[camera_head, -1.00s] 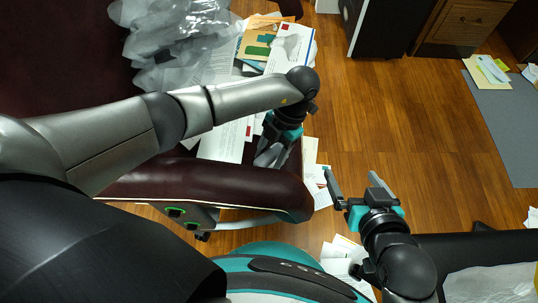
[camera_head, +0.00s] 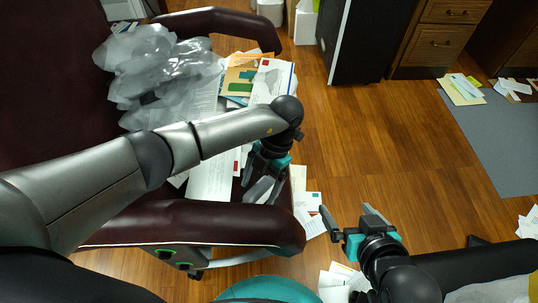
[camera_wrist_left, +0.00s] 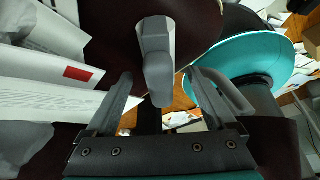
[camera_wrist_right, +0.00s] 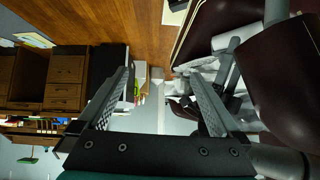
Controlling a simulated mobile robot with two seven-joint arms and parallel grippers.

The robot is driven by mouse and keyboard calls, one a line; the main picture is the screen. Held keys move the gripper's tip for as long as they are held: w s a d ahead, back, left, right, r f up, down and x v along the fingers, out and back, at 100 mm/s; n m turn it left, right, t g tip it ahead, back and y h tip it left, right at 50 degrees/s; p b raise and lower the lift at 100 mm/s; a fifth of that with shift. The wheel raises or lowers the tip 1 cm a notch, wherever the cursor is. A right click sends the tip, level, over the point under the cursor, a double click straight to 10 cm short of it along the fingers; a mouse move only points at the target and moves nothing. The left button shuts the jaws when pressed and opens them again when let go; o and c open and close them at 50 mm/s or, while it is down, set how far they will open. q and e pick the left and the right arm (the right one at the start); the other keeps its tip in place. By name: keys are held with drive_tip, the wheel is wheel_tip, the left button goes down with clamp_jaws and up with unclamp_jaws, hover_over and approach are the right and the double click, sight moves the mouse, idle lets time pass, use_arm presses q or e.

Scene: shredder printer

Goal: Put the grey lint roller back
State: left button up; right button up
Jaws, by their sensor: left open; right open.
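The grey lint roller (camera_wrist_left: 157,65) shows in the left wrist view, lying against the dark red chair between and just beyond my left fingers. My left gripper (camera_wrist_left: 155,90) is open around its near end, and I cannot tell whether the fingers touch it. In the head view my left gripper (camera_head: 262,188) points down at the chair seat beside the near armrest, and the roller is hard to separate from the fingers there. My right gripper (camera_head: 348,222) is open and empty above the wooden floor, right of the chair; it also shows in the right wrist view (camera_wrist_right: 165,85).
The dark red chair (camera_head: 190,222) has armrests near and far. Papers (camera_head: 210,180) and crumpled grey plastic (camera_head: 155,75) lie on its seat. More papers (camera_head: 310,215) lie on the floor. A wooden drawer cabinet (camera_head: 435,45) and black cabinet (camera_head: 360,40) stand behind; the wooden floor (camera_head: 370,130) between is mostly clear.

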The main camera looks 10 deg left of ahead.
sight(260, 185)
use_arm(q)
drive_tip(key=shift+p+v, duration=0.3)
drive_tip(key=shift+v, duration=0.55)
drive_tip(key=p+v, duration=0.1)
drive_tip(key=v, duration=0.3)
drive_tip(key=shift+r+p, duration=0.2)
drive_tip(key=shift+p, duration=0.2)
drive_tip(key=p+v, duration=0.1)
drive_tip(key=v, duration=0.2)
drive_tip(key=shift+p+v, duration=0.3)
drive_tip(key=shift+v, duration=0.6)
use_arm(e)
drive_tip(key=s+d+f+g+h, duration=0.2)
drive_tip(key=s+d+g, duration=0.2)
drive_tip(key=d+g, duration=0.1)
drive_tip(key=shift+s+d+f+m, duration=0.2)
drive_tip(key=shift+s+f+m, duration=0.05)
drive_tip(key=shift+m, duration=0.05)
use_arm(q)
drive_tip(key=shift+d+f, duration=0.1)
drive_tip(key=shift+d, duration=0.05)
